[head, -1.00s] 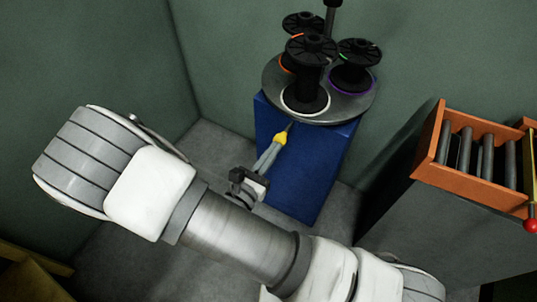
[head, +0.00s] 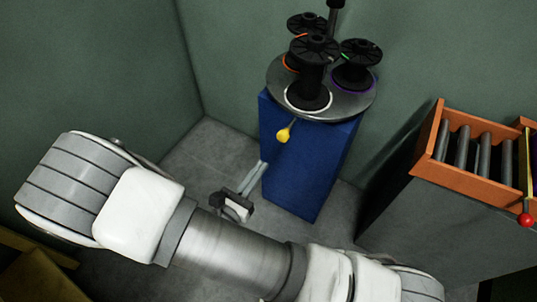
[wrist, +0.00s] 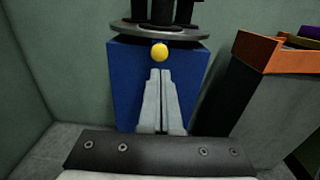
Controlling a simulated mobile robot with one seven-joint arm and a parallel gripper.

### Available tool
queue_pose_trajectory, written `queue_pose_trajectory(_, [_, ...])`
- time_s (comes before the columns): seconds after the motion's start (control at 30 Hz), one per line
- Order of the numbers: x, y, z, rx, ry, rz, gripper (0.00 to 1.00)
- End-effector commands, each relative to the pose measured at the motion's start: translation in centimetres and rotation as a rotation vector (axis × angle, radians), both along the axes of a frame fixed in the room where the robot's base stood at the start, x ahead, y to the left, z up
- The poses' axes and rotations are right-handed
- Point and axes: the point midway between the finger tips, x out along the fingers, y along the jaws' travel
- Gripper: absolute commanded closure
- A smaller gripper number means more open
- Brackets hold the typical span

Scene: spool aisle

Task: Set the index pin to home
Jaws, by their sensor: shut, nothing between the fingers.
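The index pin shows as a yellow knob (head: 284,134) on the upper front of the blue cabinet (head: 302,175), just under the grey turntable (head: 352,106). The knob also shows in the wrist view (wrist: 159,52), just above my fingertips in the picture. My gripper (head: 263,163) is shut and empty, below and to the left of the knob in the head view, with a visible gap between them. In the wrist view its two fingers (wrist: 161,72) lie together and point toward the cabinet. The pin's shaft is mostly hidden behind the knob.
Several black spools (head: 313,65) stand on the turntable around a central post. An orange rack (head: 440,160) with grey rollers sits on a grey stand at the right, with a red ball (head: 525,220) at its edge. Floor is clear left of the cabinet.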

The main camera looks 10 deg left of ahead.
Motion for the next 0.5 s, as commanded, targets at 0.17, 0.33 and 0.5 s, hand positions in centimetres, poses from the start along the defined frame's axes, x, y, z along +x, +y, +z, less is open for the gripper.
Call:
queue_pose_trajectory(0.17, [-3.2, 1.4, 0.1, 0.0, 0.002, 0.003, 1.0])
queue_pose_trajectory(0.33, [-4.8, 2.1, 0.0, 0.0, 0.001, 0.001, 1.0])
queue_pose_trajectory(0.5, [-5.2, 2.2, 0.0, 0.0, 0.0, 0.0, 1.0])
